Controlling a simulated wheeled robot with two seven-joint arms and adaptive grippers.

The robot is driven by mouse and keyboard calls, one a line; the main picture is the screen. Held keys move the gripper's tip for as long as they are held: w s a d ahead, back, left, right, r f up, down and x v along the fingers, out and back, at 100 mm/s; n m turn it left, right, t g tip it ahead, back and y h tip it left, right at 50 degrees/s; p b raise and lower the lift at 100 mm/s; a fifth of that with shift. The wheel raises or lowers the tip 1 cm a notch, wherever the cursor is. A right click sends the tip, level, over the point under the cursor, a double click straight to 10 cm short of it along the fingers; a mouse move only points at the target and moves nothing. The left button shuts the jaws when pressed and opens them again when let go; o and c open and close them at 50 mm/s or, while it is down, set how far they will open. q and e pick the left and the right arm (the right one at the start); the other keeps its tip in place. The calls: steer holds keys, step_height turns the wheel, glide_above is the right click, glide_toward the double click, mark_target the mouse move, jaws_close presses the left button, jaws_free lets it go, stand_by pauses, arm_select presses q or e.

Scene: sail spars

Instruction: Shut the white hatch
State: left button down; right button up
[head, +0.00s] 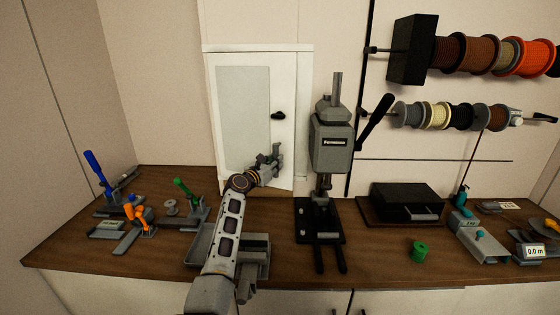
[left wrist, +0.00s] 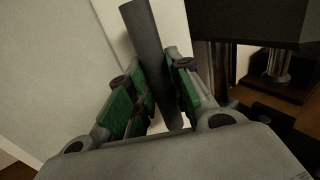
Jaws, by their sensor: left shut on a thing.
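The white hatch (head: 286,85) is on the back wall, with a pale grey panel and a small black knob (head: 278,115) near its right edge. Its lower right corner stands out a little from the white frame (head: 305,100), so it looks slightly ajar. My left gripper (head: 274,154) is at the hatch's right side, below the knob. In the left wrist view its green-padded fingers are shut around a dark grey round bar (left wrist: 141,28), which looks like the hatch's handle. The handle is mostly hidden by the gripper in the head view. My right gripper is not in view.
A grey press (head: 331,145) with a black lever (head: 375,122) stands close to the right of the hatch. Toggle clamps with green (head: 187,190) and blue (head: 97,170) handles are on the left of the wooden bench. A green spool (head: 419,251) and a black box (head: 402,199) are on the right.

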mark_target(282, 134)
arm_select(q)
steer(key=b+x, duration=0.3)
steer(key=x, duration=0.1)
steer(key=shift+w+d, duration=0.1)
steer(key=shift+w, duration=0.2)
stand_by(0.3)
steer(key=c, duration=1.2)
jaws_free()
steer(key=shift+d, duration=0.1)
steer(key=shift+r, duration=0.1)
steer(key=shift+r, duration=4.95)
steer(key=shift+s+f, duration=0.1)
steer(key=shift+f, duration=0.05)
